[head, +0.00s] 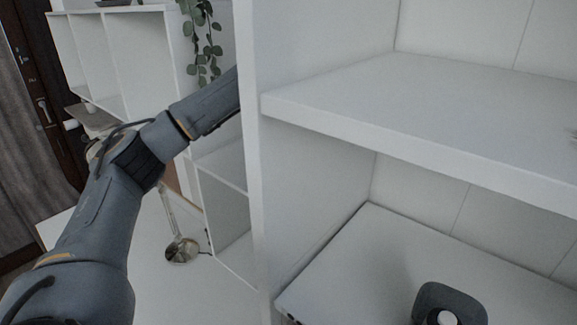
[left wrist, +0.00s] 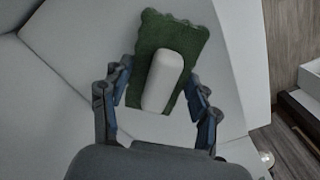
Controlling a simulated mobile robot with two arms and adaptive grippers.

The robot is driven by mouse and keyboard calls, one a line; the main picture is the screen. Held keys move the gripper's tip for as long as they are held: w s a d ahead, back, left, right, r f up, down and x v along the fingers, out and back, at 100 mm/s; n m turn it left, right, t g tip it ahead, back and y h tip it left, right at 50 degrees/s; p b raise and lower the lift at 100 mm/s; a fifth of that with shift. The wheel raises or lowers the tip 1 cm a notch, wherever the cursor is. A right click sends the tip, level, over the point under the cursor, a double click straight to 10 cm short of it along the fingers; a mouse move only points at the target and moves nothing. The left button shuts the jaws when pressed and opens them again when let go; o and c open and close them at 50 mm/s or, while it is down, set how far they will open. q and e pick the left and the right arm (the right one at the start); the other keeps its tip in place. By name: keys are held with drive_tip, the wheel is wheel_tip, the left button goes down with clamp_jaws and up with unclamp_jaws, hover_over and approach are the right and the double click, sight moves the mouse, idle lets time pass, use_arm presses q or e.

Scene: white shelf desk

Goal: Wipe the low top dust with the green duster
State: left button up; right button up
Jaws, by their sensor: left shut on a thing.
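In the left wrist view my left gripper (left wrist: 162,90) is shut on the green duster (left wrist: 185,38), a green cloth pad with scalloped edges and a pale block handle (left wrist: 163,80). The duster lies over a white surface (left wrist: 228,45); I cannot tell whether it touches it. In the head view my left arm passes behind the upright white panel, so the gripper and duster are hidden there. No dust shows clearly on the low white top (head: 350,260).
The upright white panel (head: 252,150) and a shelf board (head: 420,110) stand close at the right. A hanging plant (head: 203,50) and a lamp with a round metallic head (head: 182,250) are near the white cubby shelf (head: 140,55). A dark rounded object (head: 430,297) is at the bottom right.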

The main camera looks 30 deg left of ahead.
use_arm(q)
drive_tip(key=shift+w+a, duration=0.2)
drive_tip(key=shift+a, duration=1.65)
drive_tip(key=shift+w+a, duration=0.15)
drive_tip(key=shift+a, duration=3)
drive_tip(key=shift+w, duration=0.1)
drive_tip(key=shift+r, duration=2.95)
wheel_tip(320, 180, up, 3)
drive_tip(key=shift+d, duration=0.1)
